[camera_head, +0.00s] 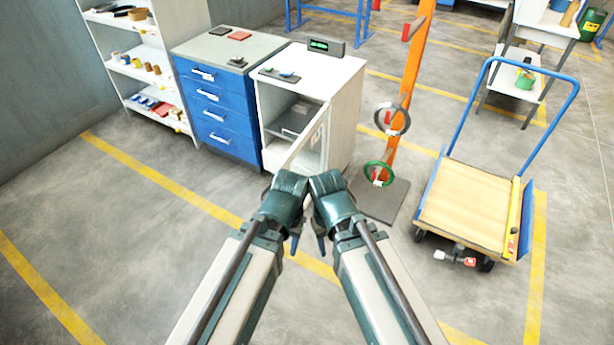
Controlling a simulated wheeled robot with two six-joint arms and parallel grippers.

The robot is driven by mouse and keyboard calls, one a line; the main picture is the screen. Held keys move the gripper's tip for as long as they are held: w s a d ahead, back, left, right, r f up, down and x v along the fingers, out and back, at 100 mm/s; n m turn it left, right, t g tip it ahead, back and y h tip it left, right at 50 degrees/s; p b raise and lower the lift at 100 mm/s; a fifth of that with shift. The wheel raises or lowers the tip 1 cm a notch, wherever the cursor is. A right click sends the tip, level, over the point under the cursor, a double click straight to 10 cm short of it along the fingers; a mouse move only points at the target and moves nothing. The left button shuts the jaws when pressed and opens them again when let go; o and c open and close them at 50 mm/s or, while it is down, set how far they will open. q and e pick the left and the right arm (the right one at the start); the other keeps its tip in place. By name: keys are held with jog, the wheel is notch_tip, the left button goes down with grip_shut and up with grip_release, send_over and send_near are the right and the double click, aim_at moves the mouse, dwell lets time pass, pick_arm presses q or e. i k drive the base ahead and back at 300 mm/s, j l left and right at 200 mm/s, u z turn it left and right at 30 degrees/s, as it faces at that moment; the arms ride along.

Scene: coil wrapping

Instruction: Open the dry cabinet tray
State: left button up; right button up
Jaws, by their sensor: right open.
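The white dry cabinet (345,100) stands beside a blue drawer unit, with a small display box (326,46) on its top. Its door (312,145) is swung open toward me. A dark grey tray (297,117) shows inside the opening; the door hides part of the interior. My left gripper (295,243) and right gripper (322,243) are side by side in front of the cabinet, nearer to me, with fingers pointing down. Both appear apart from the tray and door. The right gripper is open and seems empty. The left gripper's jaws are mostly hidden by its wrist.
The blue drawer unit (215,105) is left of the cabinet, and a white shelf (150,65) is farther left. An orange post (405,90) with coils on hooks stands right of the cabinet. A flatbed cart (470,205) is at right. The floor at left is clear.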

aim_at(290, 125)
jog(key=i+j+z, duration=0.15)
jog(key=i+j, duration=0.15)
jog(key=i+j+z, duration=0.1)
jog(key=i+j, duration=0.2)
jog(key=i+j+z, duration=0.15)
jog(key=i+j, duration=0.15)
jog(key=i+j+z, duration=0.1)
jog(key=i+j, duration=0.2)
jog(key=i+j+z, duration=0.15)
jog(key=j, duration=0.35)
jog(key=i+j+z, duration=0.1)
jog(key=i+j, duration=0.25)
jog(key=i+j+z, duration=0.15)
jog(key=j, duration=0.4)
jog(key=i+j+z, duration=0.1)
jog(key=i+j, duration=0.15)
jog(key=j, duration=0.2)
